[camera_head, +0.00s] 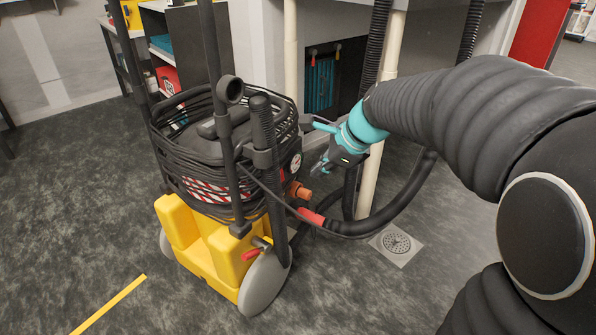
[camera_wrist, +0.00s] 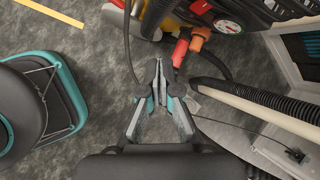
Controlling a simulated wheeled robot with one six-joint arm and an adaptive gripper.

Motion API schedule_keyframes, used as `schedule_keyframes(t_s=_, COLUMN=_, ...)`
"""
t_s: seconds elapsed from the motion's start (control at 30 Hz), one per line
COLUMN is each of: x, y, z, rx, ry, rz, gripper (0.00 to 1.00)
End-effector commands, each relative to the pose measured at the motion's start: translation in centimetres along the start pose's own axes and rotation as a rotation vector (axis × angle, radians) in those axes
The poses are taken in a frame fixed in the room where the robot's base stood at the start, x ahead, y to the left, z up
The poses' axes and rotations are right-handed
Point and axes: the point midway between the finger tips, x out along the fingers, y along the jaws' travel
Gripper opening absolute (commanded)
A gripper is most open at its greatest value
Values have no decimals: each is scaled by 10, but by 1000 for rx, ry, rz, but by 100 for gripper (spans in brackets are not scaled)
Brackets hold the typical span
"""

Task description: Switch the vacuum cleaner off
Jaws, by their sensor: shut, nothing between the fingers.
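The vacuum cleaner (camera_head: 215,235) stands upright left of centre in the head view, with a yellow base, grey wheels and a black top wrapped in coiled cable. Its right side carries a round gauge (camera_head: 296,162), an orange fitting (camera_head: 299,191) and a red-ended hose (camera_head: 311,216). The wrist view shows the gauge (camera_wrist: 229,27), orange fitting (camera_wrist: 200,33) and red hose end (camera_wrist: 180,52) at the top. I cannot make out a switch for certain. My gripper (camera_head: 317,168) is shut and empty beside the machine's right side; its fingertips (camera_wrist: 158,63) appear apart from the fittings.
A pale vertical pipe (camera_head: 368,185) and black hoses (camera_head: 395,210) stand close behind and right of my gripper. A floor drain (camera_head: 396,242) lies right of the machine. A red lever (camera_head: 250,254) sits low on its front. Floor at front left is clear.

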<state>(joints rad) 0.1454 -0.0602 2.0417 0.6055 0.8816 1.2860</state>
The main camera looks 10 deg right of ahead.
Motion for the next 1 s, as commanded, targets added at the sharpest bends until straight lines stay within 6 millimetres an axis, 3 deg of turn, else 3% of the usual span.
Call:
schedule_keyframes(t_s=0.2, x=-43, y=74, z=0, rx=-599, ry=122, rz=16, gripper=0)
schedule_keyframes(t_s=0.5, x=-80, y=163, z=-26, rx=-1379, ry=298, rz=114, gripper=0)
schedule_keyframes(t_s=0.73, x=-92, y=199, z=-45, rx=-1742, ry=385, rz=200, gripper=0)
schedule_keyframes(t_s=1.0, x=-94, y=206, z=-52, rx=-1835, ry=406, rz=230, gripper=0)
